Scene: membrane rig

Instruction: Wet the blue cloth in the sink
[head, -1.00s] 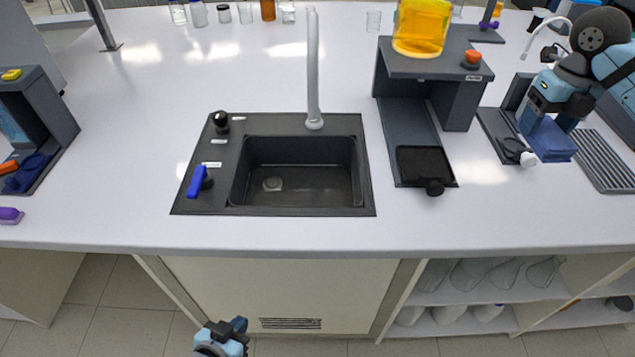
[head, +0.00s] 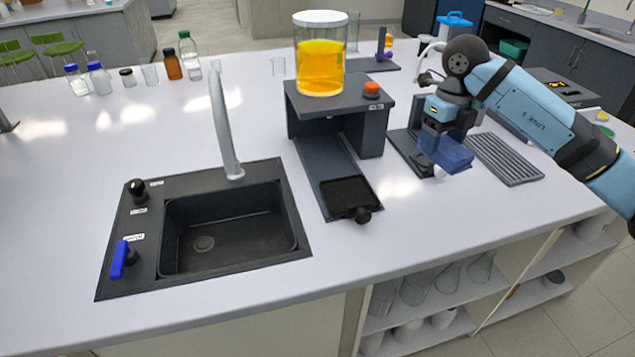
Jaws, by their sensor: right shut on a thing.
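The blue cloth (head: 452,155) is a folded blue block at the right of the head view. My right gripper (head: 434,137) comes down on it from above and is shut on it. The cloth is at a dark holder; I cannot tell whether it is clear of it. The dark sink (head: 183,265) is set in the bench at the left front, and its basin looks empty. A grey tap (head: 224,125) rises behind it. A blue lever (head: 119,259) and a black knob (head: 137,190) stand on its left rim. My left gripper is out of view.
Between sink and cloth stands a dark stand (head: 340,110) with a jar of yellow liquid (head: 320,60) on top and a black tray (head: 348,194) in front. A ribbed grey rack (head: 505,158) lies right of the cloth. Bottles (head: 172,66) line the back; the bench front is clear.

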